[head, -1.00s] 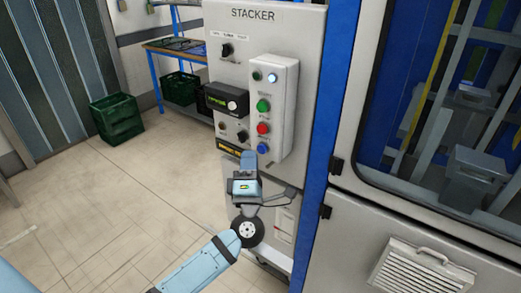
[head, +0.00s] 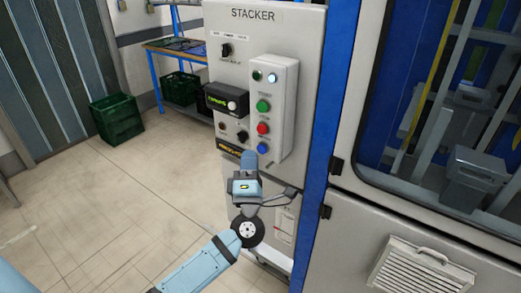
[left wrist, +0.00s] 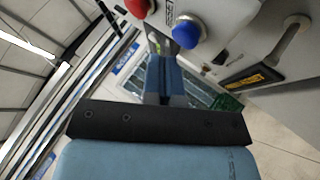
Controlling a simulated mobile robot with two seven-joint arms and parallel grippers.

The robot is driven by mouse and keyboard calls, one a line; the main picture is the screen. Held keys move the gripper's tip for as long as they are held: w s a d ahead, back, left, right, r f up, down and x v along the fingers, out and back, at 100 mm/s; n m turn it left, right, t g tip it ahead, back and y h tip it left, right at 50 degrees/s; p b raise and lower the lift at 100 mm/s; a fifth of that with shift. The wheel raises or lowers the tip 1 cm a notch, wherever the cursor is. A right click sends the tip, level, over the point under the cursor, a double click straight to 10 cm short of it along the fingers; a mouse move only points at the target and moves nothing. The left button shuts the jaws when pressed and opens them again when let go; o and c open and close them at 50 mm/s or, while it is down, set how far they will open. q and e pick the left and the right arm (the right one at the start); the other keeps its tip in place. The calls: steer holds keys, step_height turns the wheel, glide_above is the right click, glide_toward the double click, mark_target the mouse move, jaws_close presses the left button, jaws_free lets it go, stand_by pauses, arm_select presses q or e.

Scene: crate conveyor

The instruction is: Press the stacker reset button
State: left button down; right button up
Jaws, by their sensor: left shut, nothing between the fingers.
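The stacker panel (head: 223,80) is a light grey cabinet face labelled STACKER. A raised white button box (head: 287,95) on it carries a white lit button (head: 272,77), a green button (head: 263,106), a red button (head: 263,128) and a blue button (head: 262,147). In the left wrist view the blue button (left wrist: 188,31) and red button (left wrist: 138,7) are close ahead. My left gripper (head: 249,158) is shut and empty, just below and left of the blue button. In the left wrist view its fingertips (left wrist: 158,38) are beside the blue button; I cannot tell whether they touch. My right gripper is not seen.
A black display box (head: 227,100) and rotary switches (head: 227,49) sit left of the buttons. A windowed machine door (head: 415,220) stands to the right. Green crates (head: 116,118) are at the back left. The tiled floor (head: 90,205) on the left is clear.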

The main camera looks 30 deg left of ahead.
arm_select(q)
steer(key=shift+w, duration=0.15)
steer(key=shift+w, duration=0.25)
steer(key=shift+w, duration=0.4)
stand_by(0.6)
steer(key=shift+s, duration=0.1)
steer(key=shift+s+p, duration=0.3)
steer(key=shift+s, duration=0.45)
steer(key=s, duration=0.5)
steer(key=shift+a+p, duration=0.2)
steer(key=shift+p, duration=0.15)
